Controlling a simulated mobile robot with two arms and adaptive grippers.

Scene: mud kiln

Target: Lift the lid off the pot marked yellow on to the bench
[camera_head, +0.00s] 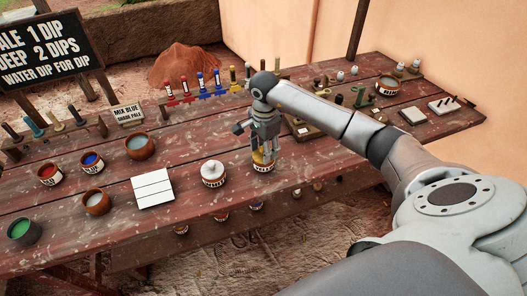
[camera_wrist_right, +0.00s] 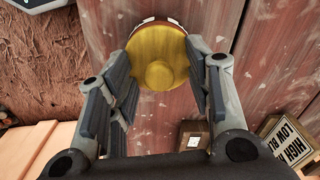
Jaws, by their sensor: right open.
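The pot with the yellow lid (camera_head: 263,168) stands upright on the bench (camera_head: 330,178), near its front edge. Its yellow lid (camera_wrist_right: 157,48) with a round knob (camera_wrist_right: 159,74) is on it and shows in the right wrist view. My right gripper (camera_head: 264,150) points down right over this pot and hides part of the lid in the head view. In the right wrist view its two fingers (camera_wrist_right: 158,62) are apart, one on each side of the lid, with nothing held. I cannot tell whether they touch the lid. My left gripper is not in view.
A pot with a white lid (camera_head: 213,172) stands just left of the yellow one. A white tile (camera_head: 152,190) lies further left, with open paint bowls (camera_head: 97,201) around it. Upright coloured tools (camera_head: 201,82) line the back. Bare boards lie in front of the tile.

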